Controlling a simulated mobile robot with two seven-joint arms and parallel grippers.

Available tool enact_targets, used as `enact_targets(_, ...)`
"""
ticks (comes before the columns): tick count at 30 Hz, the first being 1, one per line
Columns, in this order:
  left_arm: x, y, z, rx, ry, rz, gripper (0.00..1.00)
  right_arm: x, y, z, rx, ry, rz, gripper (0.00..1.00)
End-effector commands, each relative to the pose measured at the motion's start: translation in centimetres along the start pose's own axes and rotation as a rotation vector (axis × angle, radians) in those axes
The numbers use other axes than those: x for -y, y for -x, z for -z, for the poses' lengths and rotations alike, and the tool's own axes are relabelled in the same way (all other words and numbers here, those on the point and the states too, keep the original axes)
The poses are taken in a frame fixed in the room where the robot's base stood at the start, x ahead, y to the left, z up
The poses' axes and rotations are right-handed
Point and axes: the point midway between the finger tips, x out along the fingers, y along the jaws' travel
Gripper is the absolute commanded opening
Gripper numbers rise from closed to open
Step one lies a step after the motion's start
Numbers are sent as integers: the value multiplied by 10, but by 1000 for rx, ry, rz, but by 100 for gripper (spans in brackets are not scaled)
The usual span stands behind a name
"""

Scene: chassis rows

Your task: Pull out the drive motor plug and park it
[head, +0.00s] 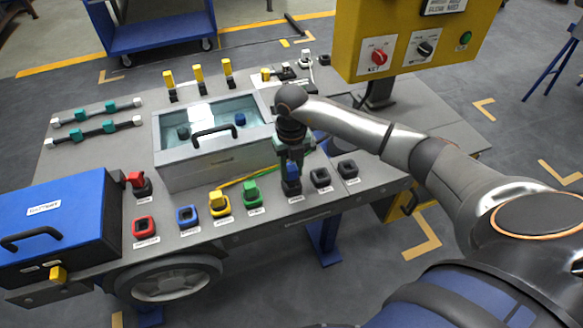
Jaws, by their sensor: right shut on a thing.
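My right gripper (291,168) is shut on a blue plug (292,172) at the front right of the grey bench. The plug is upright over a dark holder (292,188); I cannot tell whether it is fully seated. An empty blue-rimmed socket (187,216) and an empty red-rimmed socket (145,228) are at the front left. A yellow plug (217,200) and a green plug (251,192) stand in sockets between them and my gripper. The labels are too small to read, so I cannot tell which plug is the drive motor's. My left gripper is not in view.
Two empty dark holders (320,178) (348,170) are right of the gripper. A red-topped piece (138,182) stands behind the red socket. A clear-lidded box (213,152) is behind the row, a blue case (62,222) at left, a yellow control box (400,45) at upper right.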

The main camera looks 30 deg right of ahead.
Motion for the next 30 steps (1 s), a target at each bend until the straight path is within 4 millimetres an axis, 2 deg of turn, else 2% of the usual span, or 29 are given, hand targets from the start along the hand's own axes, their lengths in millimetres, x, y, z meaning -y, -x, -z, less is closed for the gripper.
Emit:
enact_targets(23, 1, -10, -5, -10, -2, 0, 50, 0, -20, 0, 1, -1, 0, 0)
enact_targets(24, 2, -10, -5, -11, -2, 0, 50, 0, -20, 0, 1, -1, 0, 38)
enact_targets(30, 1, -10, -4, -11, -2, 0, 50, 0, -19, 0, 1, 0, 0, 60)
